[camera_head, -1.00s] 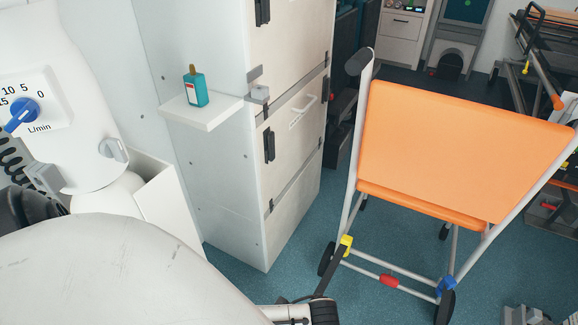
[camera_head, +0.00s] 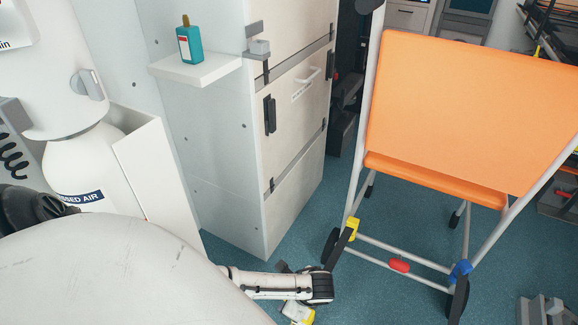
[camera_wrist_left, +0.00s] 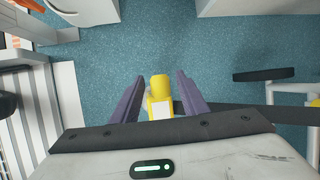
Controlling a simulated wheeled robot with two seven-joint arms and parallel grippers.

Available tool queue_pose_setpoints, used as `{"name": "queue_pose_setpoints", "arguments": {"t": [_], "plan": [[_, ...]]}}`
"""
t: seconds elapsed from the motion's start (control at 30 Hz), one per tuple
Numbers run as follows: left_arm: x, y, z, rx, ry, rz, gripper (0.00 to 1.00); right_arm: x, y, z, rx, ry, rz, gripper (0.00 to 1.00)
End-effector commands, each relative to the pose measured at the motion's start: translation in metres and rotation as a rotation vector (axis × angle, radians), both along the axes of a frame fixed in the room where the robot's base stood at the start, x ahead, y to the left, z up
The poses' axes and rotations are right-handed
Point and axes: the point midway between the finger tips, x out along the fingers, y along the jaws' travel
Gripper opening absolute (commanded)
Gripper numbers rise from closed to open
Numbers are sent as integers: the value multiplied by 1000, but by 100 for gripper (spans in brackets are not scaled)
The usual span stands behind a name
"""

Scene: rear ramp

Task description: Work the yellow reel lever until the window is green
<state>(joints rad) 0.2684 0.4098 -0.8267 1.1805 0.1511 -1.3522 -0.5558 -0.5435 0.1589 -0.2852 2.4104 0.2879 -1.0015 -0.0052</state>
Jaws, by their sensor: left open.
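A yellow piece (camera_wrist_left: 160,88), apparently the reel's lever, shows in the left wrist view, with a pale panel (camera_wrist_left: 162,109) on the yellow part below it. No green shows on this panel. My left gripper (camera_wrist_left: 160,76) is open, with one dark finger on each side of the yellow piece; I cannot tell if they touch it. In the head view a yellow part with a pale face (camera_head: 298,313) shows at the bottom, beneath my left forearm, which hides the rest. My left fingers are hidden there. My right gripper is not in view.
A dark strap (camera_wrist_left: 260,116) runs right from the reel. An orange chair (camera_head: 470,110) stands on the right, with a yellow fitting (camera_head: 352,228) on its frame. A white cabinet (camera_head: 225,190) stands behind my arm. Another grey device (camera_head: 540,310) lies at lower right.

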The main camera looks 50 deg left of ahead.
Motion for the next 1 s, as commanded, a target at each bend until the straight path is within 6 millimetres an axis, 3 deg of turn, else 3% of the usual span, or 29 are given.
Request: {"name": "queue_pose_setpoints", "arguments": {"t": [0.3, 0.53, 0.57, 1.0], "plan": [[0, 1, -2, -1, -1, -1, 40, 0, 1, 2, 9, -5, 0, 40], [0, 1, -2, -1, -1, -1, 2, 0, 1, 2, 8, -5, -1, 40], [0, 1, -2, -1, -1, -1, 0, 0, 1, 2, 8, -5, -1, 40], [-8, -3, 1, 16, -59, -2, 0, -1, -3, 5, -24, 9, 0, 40]]}}
